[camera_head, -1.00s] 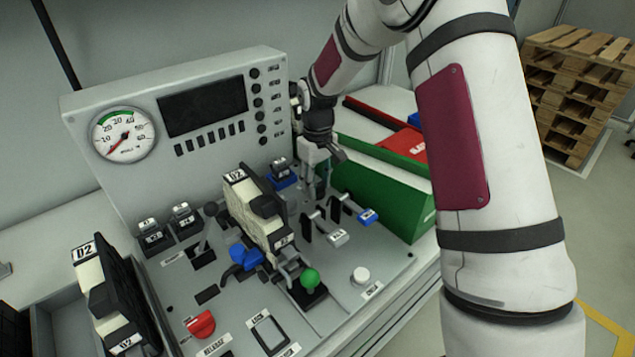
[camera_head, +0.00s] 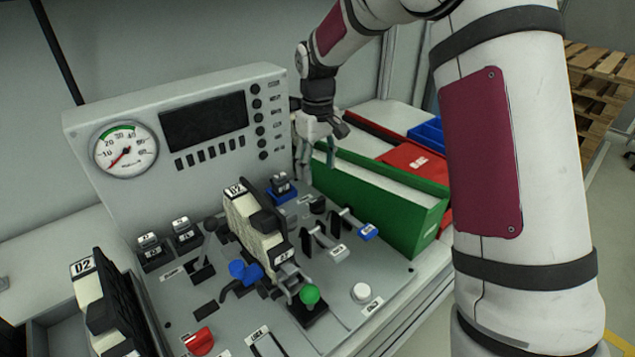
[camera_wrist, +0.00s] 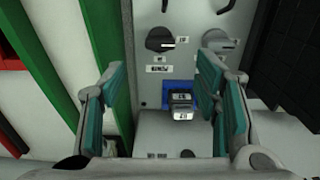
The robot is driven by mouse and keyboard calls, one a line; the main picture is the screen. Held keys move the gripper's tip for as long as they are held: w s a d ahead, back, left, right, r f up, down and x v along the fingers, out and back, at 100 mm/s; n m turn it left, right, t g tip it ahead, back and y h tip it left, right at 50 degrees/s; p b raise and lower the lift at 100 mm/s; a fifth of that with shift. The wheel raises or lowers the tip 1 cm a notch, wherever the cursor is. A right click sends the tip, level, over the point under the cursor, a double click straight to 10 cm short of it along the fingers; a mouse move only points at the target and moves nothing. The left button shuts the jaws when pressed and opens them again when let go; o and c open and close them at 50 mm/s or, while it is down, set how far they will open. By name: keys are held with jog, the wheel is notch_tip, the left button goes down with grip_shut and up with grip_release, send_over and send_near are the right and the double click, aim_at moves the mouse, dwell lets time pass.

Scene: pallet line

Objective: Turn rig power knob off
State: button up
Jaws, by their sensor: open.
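A black round knob (camera_wrist: 159,40) with a pale pointer line stands on the grey panel in the wrist view. Its pointer is turned toward the right of the picture. A label beside it seems to read POWER, upside down; the small mark near the pointer is too small to read. The same knob (camera_head: 317,206) shows in the head view, right of the blue-based switch (camera_head: 281,190). My gripper (camera_head: 316,160) is open and empty above the back of the panel, apart from the knob. In the wrist view, my gripper's (camera_wrist: 163,74) teal-padded fingers spread on either side below the knob.
A green bin (camera_head: 372,205) stands close to the right of the panel, with a red case (camera_head: 412,162) behind it. The upright gauge console (camera_head: 180,132) rises behind. Levers, a clamped D2 block (camera_head: 243,212) and a green-topped lever (camera_head: 309,294) crowd the panel front.

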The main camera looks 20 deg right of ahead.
notch_tip(320, 180, up, 2)
jog(key=shift+r, duration=0.15)
dwell(0.3)
